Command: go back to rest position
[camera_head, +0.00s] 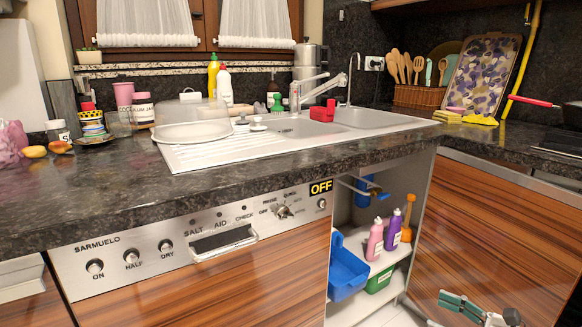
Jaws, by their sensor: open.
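My gripper (446,308) shows at the bottom edge, right of centre, in the head view. It is low in front of the wood-grain cabinet, right of the open under-sink compartment. It is open, with nothing seen between its fingers. The frame's lower edge cuts off part of it. It appears apart from the bottles and the counter.
The dark stone counter (110,206) holds a sink (360,117) and several jars and bottles. The open compartment below holds a blue bin (346,272), a pink bottle (375,240) and a purple bottle (394,230). A dishwasher panel (130,250) stands at left.

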